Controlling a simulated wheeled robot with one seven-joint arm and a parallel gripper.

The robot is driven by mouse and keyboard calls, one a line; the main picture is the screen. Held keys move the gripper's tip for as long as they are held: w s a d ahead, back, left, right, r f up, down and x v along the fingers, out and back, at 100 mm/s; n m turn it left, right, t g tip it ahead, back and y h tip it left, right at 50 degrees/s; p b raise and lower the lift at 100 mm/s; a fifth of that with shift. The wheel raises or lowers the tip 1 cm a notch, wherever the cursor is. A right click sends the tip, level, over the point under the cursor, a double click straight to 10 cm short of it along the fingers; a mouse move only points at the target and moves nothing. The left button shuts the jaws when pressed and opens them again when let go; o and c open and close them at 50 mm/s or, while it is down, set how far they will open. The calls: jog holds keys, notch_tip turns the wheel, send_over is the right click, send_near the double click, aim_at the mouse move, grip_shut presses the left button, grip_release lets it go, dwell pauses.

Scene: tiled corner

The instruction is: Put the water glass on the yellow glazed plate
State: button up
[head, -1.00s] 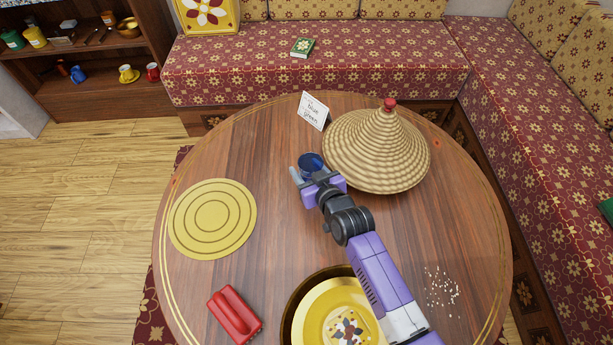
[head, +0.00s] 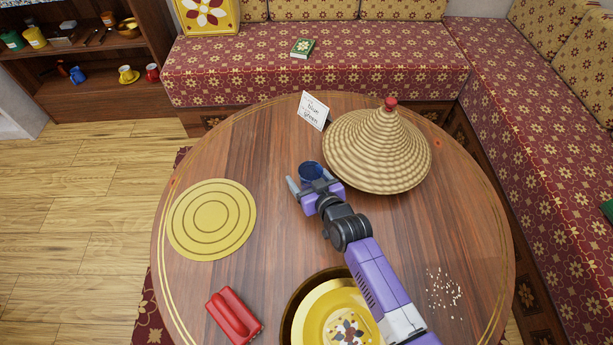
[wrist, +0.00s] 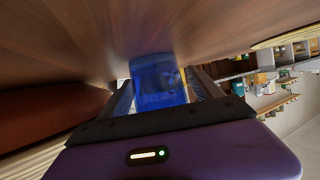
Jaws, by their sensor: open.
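The blue water glass (head: 311,171) stands on the round wooden table, left of the woven cone lid. My gripper (head: 313,185) is open, with its fingers on either side of the glass. In the wrist view the glass (wrist: 158,82) shows between the two fingers (wrist: 160,95); whether they touch it I cannot tell. A yellow plate with a dark floral motif (head: 330,318) sits in a brown round vessel at the near edge, partly hidden by my arm. A flat yellow ringed disc (head: 211,220) lies at the table's left.
The woven cone lid (head: 375,150) stands close to the right of the glass. A white card (head: 314,111) stands behind it. A red handled object (head: 233,316) lies at the near left, and white grains (head: 443,292) at the right. The table between glass and yellow disc is clear.

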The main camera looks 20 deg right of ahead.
jog(key=shift+r, duration=0.2)
jog(key=p+v, duration=0.1)
jog(key=v, duration=1.1)
jog(key=shift+h, duration=0.3)
jog(key=s, duration=0.9)
jog(key=shift+s+d, duration=0.25)
jog(key=shift+m+t, duration=0.3)
jog(key=shift+m, duration=0.1)
jog(key=v, duration=0.8)
jog(key=shift+s+d, duration=0.1)
jog(key=shift+d, duration=0.05)
jog(key=s+r, duration=0.6)
jog(key=s, duration=0.3)
jog(key=shift+d+r, duration=0.2)
jog(key=shift+d, duration=0.05)
jog(key=shift+o, duration=0.5)
jog(key=s+r, duration=0.6)
jog(key=r, duration=0.2)
jog(key=shift+t, duration=0.4)
jog(key=shift+s, duration=0.1)
